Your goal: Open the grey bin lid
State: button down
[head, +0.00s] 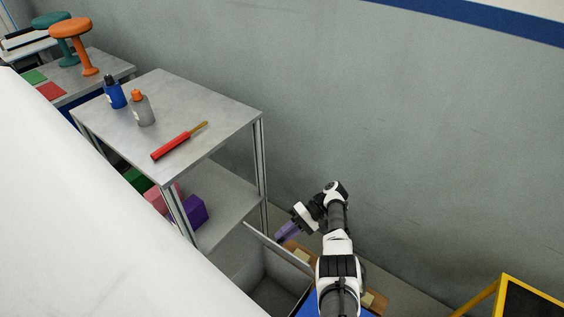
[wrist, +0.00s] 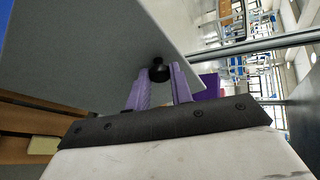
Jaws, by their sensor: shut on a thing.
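The grey bin (head: 262,278) stands on the floor beside the metal shelf table, partly hidden by my arm and a white surface. Its grey lid (head: 282,251) is raised and stands steeply tilted at the bin's right side, with the bin's inside showing. In the wrist view the lid (wrist: 85,50) is a flat grey panel with a black knob (wrist: 158,66). My gripper (head: 283,236) is at the lid's outer face, and its purple fingers (wrist: 160,76) are shut on the knob.
The metal table (head: 220,105) holds a blue bottle (head: 115,93), a grey bottle with an orange cap (head: 141,108) and a red-handled tool (head: 175,143). Coloured boxes (head: 190,211) sit on its lower shelf. A grey wall (head: 400,140) rises behind my arm. A yellow frame (head: 490,295) is at lower right.

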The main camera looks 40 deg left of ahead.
jog(key=shift+w+r+g, duration=0.1)
jog(key=shift+w+g, duration=0.2)
jog(key=shift+w, duration=0.5)
jog(key=c, duration=1.3)
grip_release()
jog(key=shift+a, duration=0.1)
jog(key=shift+o, duration=0.2)
